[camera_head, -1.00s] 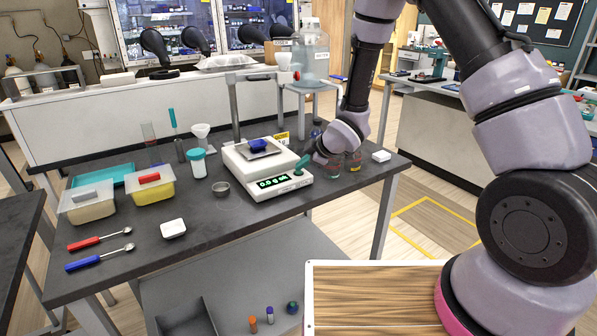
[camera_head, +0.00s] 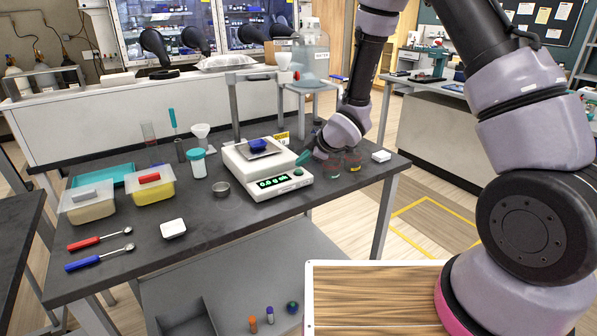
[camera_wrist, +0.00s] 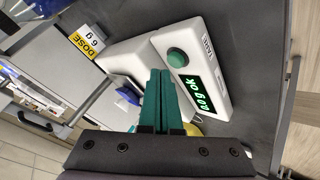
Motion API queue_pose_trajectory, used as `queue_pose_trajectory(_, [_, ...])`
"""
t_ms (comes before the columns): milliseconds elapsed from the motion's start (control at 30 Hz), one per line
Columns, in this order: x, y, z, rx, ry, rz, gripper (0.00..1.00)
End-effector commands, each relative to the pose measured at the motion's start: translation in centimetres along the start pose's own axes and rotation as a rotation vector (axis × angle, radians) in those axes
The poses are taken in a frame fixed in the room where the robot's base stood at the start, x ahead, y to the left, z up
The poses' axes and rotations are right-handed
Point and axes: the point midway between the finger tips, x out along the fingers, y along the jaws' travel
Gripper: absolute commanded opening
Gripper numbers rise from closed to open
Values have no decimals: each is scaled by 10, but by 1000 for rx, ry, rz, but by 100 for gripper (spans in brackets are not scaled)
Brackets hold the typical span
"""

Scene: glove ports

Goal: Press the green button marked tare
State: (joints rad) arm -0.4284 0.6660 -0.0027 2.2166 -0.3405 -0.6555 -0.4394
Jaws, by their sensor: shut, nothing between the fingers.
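The round green button (camera_head: 298,171) is at the right end of the display panel. It also shows in the wrist view (camera_wrist: 177,58), beside the marking "TARE" (camera_wrist: 206,44). My gripper (camera_head: 301,158), with teal fingers, is shut and empty just above the button. In the wrist view its fingertips (camera_wrist: 160,72) appear close beside the button, apart from it in the picture.
A yellow dose card (camera_head: 282,138) stands behind. Glass vessels (camera_head: 353,162) are under my wrist at the right. A small metal cup (camera_head: 221,189) is to the left.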

Motion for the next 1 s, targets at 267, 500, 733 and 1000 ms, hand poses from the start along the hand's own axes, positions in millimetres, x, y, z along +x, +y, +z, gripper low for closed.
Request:
queue_pose_trajectory(267, [-14, 11, -10, 0, 1, 3, 0])
queue_pose_trajectory(500, [-30, 23, -22, 0, 1, 2, 0])
queue_pose_trajectory(733, [-35, 26, -26, 0, 0, 0, 0])
queue_pose_trajectory(1000, [-39, 30, -24, 11, -7, 8, 0])
